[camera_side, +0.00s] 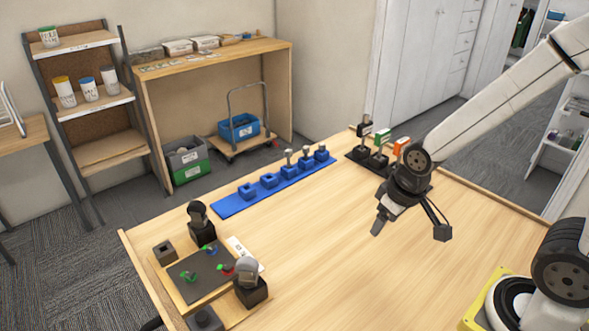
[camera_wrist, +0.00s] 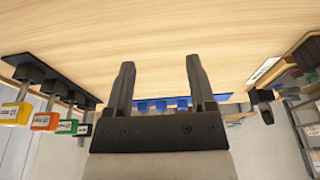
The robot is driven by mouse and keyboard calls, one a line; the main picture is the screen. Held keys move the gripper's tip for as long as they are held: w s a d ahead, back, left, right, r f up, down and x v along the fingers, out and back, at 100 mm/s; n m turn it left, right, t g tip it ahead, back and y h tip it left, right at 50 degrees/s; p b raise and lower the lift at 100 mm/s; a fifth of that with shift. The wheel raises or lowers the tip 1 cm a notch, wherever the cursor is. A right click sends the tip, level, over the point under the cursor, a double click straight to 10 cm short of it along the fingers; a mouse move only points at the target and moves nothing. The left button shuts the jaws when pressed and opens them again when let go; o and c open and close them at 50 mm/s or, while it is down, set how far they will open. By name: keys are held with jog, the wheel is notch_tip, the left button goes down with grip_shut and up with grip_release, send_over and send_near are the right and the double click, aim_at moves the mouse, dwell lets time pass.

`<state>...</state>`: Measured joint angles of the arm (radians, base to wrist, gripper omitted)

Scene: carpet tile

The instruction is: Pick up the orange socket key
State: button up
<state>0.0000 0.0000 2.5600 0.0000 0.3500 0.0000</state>
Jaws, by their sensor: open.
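The orange socket key (camera_side: 401,146) stands upright in a black rack (camera_side: 360,156) at the table's far edge, partly behind my arm in the side view. In the wrist view its orange tag (camera_wrist: 44,121) is at the lower left, between a yellow-tagged key (camera_wrist: 14,112) and a green-tagged key (camera_wrist: 67,127). My gripper (camera_side: 410,231) is open and empty above the bare table, nearer the side camera than the rack and apart from it. Both fingers (camera_wrist: 160,64) show in the wrist view with nothing between them.
A black-tagged key (camera_side: 366,129) stands in the same rack. A blue strip (camera_side: 229,207) with several blue blocks lies along the far edge. A wooden board (camera_side: 170,276) with black holders is at the left. The middle of the table is clear.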

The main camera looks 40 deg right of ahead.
notch_tip(320, 180, up, 6)
jog(key=m+g, duration=0.3)
jog(key=m, duration=1.4)
send_over(401, 150)
jog(key=w+d, duration=0.1)
jog(key=shift+w+r, duration=0.1)
jog(key=shift+w, duration=0.1)
jog(key=shift+d+r+m, duration=0.1)
jog(key=shift+d+m, duration=0.4)
jog(key=shift+d, duration=0.05)
jog(key=shift+f, duration=1.3)
jog(key=shift+s+a+f, duration=0.1)
jog(key=shift+f, duration=1.2)
jog(key=shift+s+f, duration=0.1)
jog(key=shift+f, duration=1.2)
